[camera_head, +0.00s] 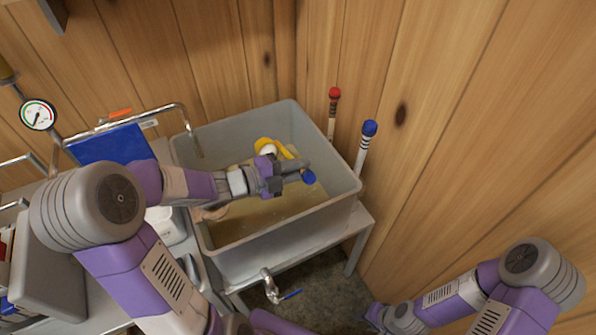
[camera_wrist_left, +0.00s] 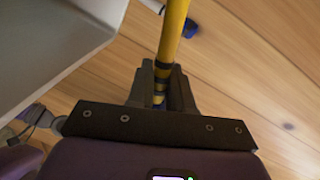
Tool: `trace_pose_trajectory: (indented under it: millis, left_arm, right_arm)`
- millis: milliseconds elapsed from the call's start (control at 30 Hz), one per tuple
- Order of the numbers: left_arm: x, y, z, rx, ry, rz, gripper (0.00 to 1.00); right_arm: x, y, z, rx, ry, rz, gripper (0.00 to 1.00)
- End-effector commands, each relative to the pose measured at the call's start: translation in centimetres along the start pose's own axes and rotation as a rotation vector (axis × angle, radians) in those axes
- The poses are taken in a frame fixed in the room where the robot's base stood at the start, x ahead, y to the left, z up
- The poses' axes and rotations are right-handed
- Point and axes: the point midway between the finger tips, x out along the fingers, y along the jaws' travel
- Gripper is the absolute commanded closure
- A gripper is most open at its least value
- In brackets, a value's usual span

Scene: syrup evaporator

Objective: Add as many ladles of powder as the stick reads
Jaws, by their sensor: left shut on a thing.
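My left gripper (camera_head: 290,172) is over the grey tub (camera_head: 345,185) and is shut on a yellow handle. In the left wrist view the handle (camera_wrist_left: 173,35) runs up from between the fingers, with dark bands at the grip. A yellow ladle (camera_head: 268,143) with something white in it shows just behind the gripper, and a blue end (camera_head: 309,177) shows beside the fingers. Brownish liquid (camera_head: 262,215) lies in the tub. A red-topped banded stick (camera_head: 333,112) and a blue-topped white banded stick (camera_head: 364,148) stand at the tub's right. My right gripper (camera_head: 374,318) is low at the bottom, its fingers unclear.
A white container (camera_head: 166,226) stands left of the tub, partly hidden by my left arm. A blue panel (camera_head: 108,145), a metal pipe (camera_head: 150,109) and a round gauge (camera_head: 38,114) are at the left. A tap (camera_head: 270,287) juts out below the tub. Wooden walls close the corner.

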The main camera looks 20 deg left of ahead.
Motion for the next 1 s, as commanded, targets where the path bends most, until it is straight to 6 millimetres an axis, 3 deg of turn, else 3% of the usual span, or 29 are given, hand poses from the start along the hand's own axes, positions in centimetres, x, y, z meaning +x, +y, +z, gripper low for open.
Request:
trace_pose_trajectory:
  millis: [33, 433, 1000]
  left_arm:
    - [0.1, 0.7, 0.1, 0.024, -0.003, -0.001, 1.0]
    - [0.4, 2.5, 0.1, 0.184, -0.027, -0.002, 1.0]
    - [0.4, 2.7, 0.0, 0.231, -0.036, -0.001, 1.0]
  right_arm:
    - [1.1, 0.4, -0.1, 0.0, 0.0, 0.0, 0.62]
    - [5.1, 1.9, -0.2, 0.0, 0.0, 0.0, 0.62]
    - [5.9, 2.2, -0.3, 0.0, 0.0, 0.0, 0.62]
